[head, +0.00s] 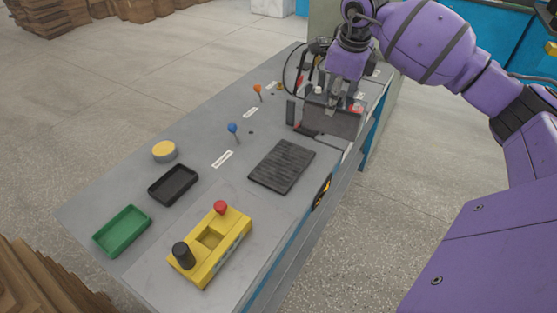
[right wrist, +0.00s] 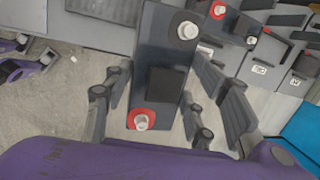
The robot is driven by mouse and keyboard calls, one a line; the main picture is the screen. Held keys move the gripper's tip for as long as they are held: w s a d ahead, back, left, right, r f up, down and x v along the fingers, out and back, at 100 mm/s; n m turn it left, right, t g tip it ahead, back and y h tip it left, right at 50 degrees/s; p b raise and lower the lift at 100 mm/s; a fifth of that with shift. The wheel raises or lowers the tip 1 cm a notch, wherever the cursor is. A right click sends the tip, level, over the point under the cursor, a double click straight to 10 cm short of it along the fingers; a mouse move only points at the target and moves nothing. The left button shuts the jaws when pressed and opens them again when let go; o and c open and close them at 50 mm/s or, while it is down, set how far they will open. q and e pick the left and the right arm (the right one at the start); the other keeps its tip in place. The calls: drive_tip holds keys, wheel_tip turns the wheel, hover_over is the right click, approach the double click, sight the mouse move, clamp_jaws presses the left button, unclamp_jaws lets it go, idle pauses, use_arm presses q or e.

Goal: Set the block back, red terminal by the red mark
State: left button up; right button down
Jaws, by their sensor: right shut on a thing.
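My right gripper (head: 345,95) is shut on a dark grey block (head: 335,122) at the far right part of the bench. In the right wrist view, the gripper's fingers (right wrist: 160,95) stand on both sides of the block (right wrist: 165,85). The block has a red-ringed terminal (right wrist: 141,119) at the end near my wrist and a plain grey terminal (right wrist: 187,31) at the other end. In the head view the red terminal (head: 357,107) is on the right. I cannot tell whether the block touches the bench, nor which patch is the red mark. My left gripper is not in view.
The grey bench (head: 120,195) carries a yellow control box (head: 208,255), a green tray (head: 122,230), a black tray (head: 174,185), a ribbed dark mat (head: 282,165) and blue (head: 233,128) and orange (head: 257,88) upright pegs. Cables crowd the block's far side.

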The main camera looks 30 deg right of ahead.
drive_tip(key=shift+w+d+r+m, duration=0.2)
drive_tip(key=shift+w+r+m, duration=0.1)
drive_tip(key=shift+r, duration=0.15)
drive_tip(key=shift+w+a, duration=0.1)
drive_tip(key=shift+a, duration=0.1)
drive_tip(key=w+a+f+p, duration=0.2)
drive_tip(key=w+a+f, duration=0.2)
drive_tip(key=a+f, duration=0.8)
drive_tip(key=shift+w+a+f, duration=0.2)
drive_tip(key=shift+a+f, duration=0.1)
drive_tip(key=c, duration=0.8)
unclamp_jaws()
drive_tip(key=shift+s+f, duration=0.15)
drive_tip(key=shift+s, duration=0.05)
drive_tip(key=shift+o, duration=0.3)
